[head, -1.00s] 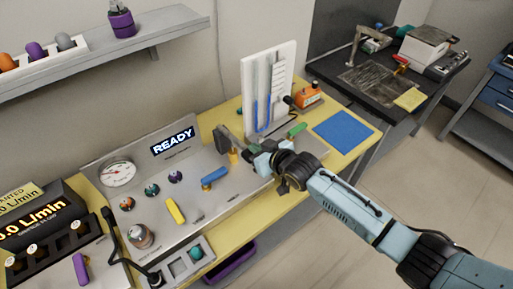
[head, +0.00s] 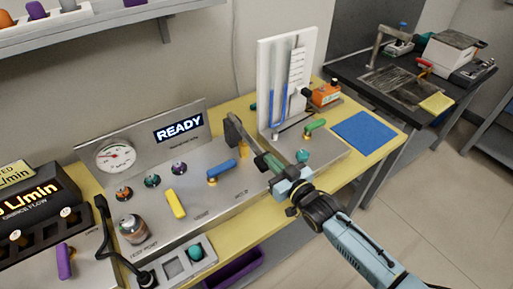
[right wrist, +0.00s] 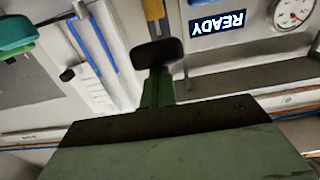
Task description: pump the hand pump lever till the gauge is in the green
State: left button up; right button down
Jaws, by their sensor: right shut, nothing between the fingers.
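The pressure gauge (head: 115,157) is a round white dial at the left of the silver panel; its needle is too small to read surely. It also shows upside down in the right wrist view (right wrist: 291,13). The pump lever seems to be the dark-gripped handle (head: 234,130) right of the READY display. Its black grip (right wrist: 157,53) lies just ahead of my fingertips in the right wrist view, with a yellow part behind it. My right gripper (head: 264,160) is shut and empty, close to the grip; I cannot tell whether they touch. My left gripper is out of view.
The panel carries a blue handle (head: 222,170), a yellow handle (head: 176,204) and several knobs. A white manometer board (head: 285,80) stands behind my right gripper, with a green handle (head: 315,125) beside it. A blue mat (head: 368,133) lies at the right.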

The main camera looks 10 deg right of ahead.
notch_tip(320, 180, down, 2)
jog(key=shift+f+t+b, duration=0.2)
jog(key=shift+t+b, duration=0.1)
jog(key=shift+b, duration=0.55)
jog(key=shift+w+f+b, duration=0.15)
jog(key=shift+f+b, duration=0.45)
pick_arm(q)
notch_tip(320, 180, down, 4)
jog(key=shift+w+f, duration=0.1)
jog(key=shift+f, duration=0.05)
pick_arm(e)
jog(key=shift+f, duration=0.35)
jog(key=shift+s+r+p, duration=0.2)
jog(key=shift+r+p, duration=0.15)
jog(key=shift+r, duration=0.1)
pick_arm(q)
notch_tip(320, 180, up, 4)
jog(key=p, duration=0.3)
pick_arm(e)
jog(key=s+d+r, duration=0.3)
jog(key=s+d, duration=0.2)
jog(key=s, duration=0.4)
jog(key=shift+s, duration=0.35)
